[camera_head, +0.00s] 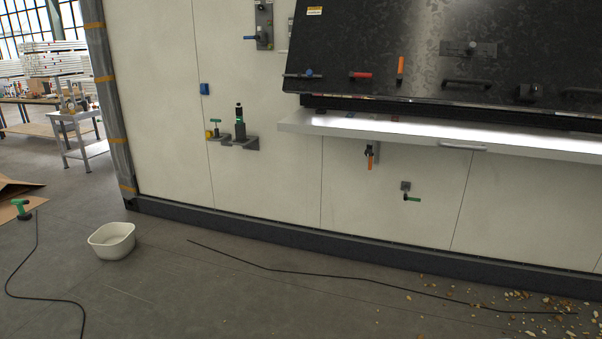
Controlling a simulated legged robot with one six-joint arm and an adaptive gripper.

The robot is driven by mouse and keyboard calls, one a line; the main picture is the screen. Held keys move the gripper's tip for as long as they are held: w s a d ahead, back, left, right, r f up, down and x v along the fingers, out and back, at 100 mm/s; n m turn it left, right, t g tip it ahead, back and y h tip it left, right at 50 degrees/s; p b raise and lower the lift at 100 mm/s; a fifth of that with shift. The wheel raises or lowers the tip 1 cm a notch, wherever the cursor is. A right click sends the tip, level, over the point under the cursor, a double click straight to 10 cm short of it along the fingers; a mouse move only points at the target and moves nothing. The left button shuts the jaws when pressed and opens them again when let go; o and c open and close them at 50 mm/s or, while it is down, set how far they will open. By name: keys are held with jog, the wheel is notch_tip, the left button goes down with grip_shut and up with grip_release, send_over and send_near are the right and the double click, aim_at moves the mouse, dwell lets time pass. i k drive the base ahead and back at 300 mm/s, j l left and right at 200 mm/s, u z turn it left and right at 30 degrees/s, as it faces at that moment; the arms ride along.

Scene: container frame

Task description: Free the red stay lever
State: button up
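A red-handled lever (361,75) lies roughly level near the lower left of a dark, tilted panel (430,45) on the pale wall. Its handle points right, and a small dark part shows at its left end. I cannot tell what it is joined to. An upright orange handle (400,66) is to its right, and a blue-knobbed bar (305,74) is to its left. My gripper is not in view.
A white ledge (470,132) juts out below the panel. Orange (370,156) and green (411,198) handles are below it. A white tub (111,241), a black cable (270,268) and scattered debris (540,305) lie on the floor. The middle floor is mostly clear.

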aim_at(352, 74)
jog(key=i+j, duration=0.1)
jog(key=i, duration=0.3)
jog(key=i+j+z, duration=0.1)
jog(key=i, duration=0.35)
jog(key=i+j, duration=0.15)
jog(key=i, duration=0.25)
jog(key=z, duration=0.05)
